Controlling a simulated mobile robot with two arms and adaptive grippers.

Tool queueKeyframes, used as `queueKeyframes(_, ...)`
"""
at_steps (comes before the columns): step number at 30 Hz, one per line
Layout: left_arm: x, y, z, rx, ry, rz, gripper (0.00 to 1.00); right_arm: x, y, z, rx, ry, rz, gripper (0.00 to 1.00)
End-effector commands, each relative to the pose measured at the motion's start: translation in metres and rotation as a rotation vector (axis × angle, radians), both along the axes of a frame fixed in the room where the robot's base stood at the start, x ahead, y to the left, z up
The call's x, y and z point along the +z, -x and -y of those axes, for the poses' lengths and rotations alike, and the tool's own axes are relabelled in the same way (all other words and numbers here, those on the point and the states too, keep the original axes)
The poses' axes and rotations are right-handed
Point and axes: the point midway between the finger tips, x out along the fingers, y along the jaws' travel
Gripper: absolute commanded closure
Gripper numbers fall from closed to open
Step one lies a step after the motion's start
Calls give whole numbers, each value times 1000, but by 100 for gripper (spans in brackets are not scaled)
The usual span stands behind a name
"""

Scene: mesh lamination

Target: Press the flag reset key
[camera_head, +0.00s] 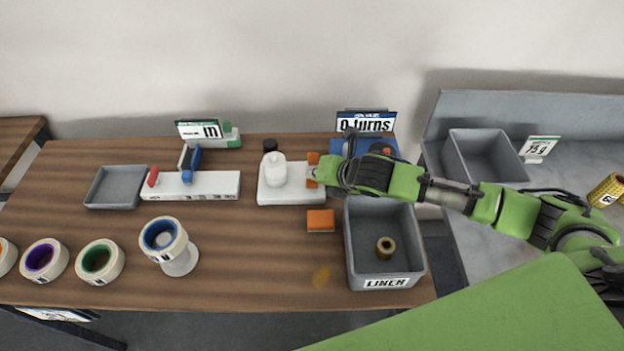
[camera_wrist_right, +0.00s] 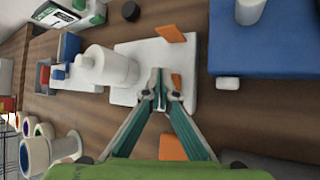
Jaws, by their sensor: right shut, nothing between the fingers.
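In the head view a white base (camera_head: 290,196) carries a white bottle (camera_head: 275,171) and a small upright orange flag (camera_head: 313,159). My right gripper (camera_head: 318,174) is over the right end of this base and hides part of it. In the right wrist view the gripper (camera_wrist_right: 160,92) is shut and empty, its fingertips over the white base (camera_wrist_right: 125,97). The orange flag (camera_wrist_right: 170,34) stands beyond them, and a small orange-brown piece (camera_wrist_right: 176,80) is beside the tips. I cannot tell which part is the reset key, nor whether the tips touch anything. My left gripper is not in view.
A blue unit (camera_head: 393,147) with a "0 turns" sign (camera_head: 366,122) stands behind my right arm. An orange block (camera_head: 320,220) lies in front of the base. Tape rolls (camera_head: 100,260) stand at front left.

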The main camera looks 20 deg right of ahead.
Motion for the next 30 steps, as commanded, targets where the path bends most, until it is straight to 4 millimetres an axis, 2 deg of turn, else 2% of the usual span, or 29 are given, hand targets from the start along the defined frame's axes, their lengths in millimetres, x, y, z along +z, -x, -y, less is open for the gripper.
queueKeyframes(30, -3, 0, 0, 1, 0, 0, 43, -12, 1, 0, -1, 0, -3, 100)
